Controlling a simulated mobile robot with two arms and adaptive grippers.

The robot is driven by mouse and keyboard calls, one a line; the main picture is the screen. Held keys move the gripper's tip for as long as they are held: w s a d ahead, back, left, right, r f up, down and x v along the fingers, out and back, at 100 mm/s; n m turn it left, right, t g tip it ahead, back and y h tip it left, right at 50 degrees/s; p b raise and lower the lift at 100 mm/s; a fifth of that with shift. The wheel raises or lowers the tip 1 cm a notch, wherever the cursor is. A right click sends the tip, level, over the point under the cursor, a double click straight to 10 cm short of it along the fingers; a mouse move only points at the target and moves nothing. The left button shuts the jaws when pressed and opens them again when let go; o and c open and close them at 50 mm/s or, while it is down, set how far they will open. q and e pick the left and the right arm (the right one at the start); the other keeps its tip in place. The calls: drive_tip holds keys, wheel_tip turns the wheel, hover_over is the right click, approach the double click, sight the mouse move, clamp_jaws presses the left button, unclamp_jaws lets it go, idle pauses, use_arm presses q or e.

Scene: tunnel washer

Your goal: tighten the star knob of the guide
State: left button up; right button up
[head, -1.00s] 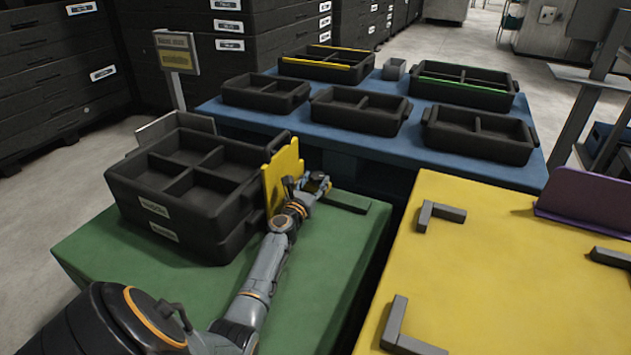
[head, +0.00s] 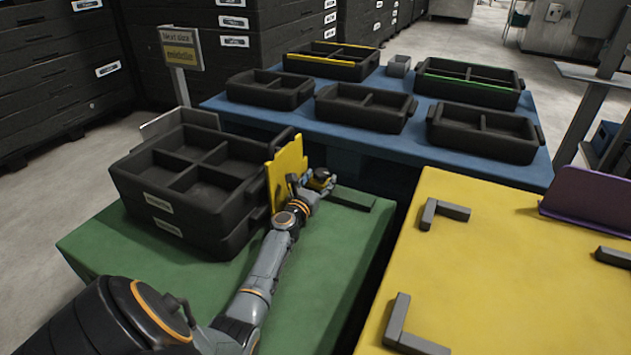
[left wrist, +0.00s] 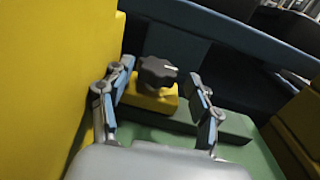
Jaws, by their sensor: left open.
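The guide (head: 288,165) is a yellow upright plate beside the stack of black crates on the green table. In the left wrist view the guide (left wrist: 55,70) fills the left side. The dark star knob (left wrist: 157,70), with a small white mark, sits on a yellow block (left wrist: 152,99) at the guide's foot. My left gripper (head: 322,180) is at the right side of the guide. In the left wrist view my left gripper (left wrist: 162,72) is open, its fingertips on either side of the knob with visible gaps. My right gripper is not in view.
Stacked black crates (head: 160,205) stand left of the guide on the green table (head: 345,240). A blue table (head: 375,147) with several black trays is behind; a yellow table (head: 500,270) is at right.

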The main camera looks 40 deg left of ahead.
sight(317, 177)
use_arm(q)
drive_tip(key=v, duration=0.3)
drive_tip(key=shift+s+a+r, duration=0.15)
drive_tip(key=shift+s+a, duration=0.15)
drive_tip(key=shift+s, duration=0.05)
drive_tip(key=shift+d+v, duration=0.15)
drive_tip(key=shift+v, duration=0.95)
drive_tip(key=shift+d+v, duration=0.15)
drive_tip(key=shift+v, duration=0.9)
drive_tip(key=shift+w, duration=0.1)
drive_tip(key=shift+d+f, duration=0.15)
drive_tip(key=shift+f, duration=0.1)
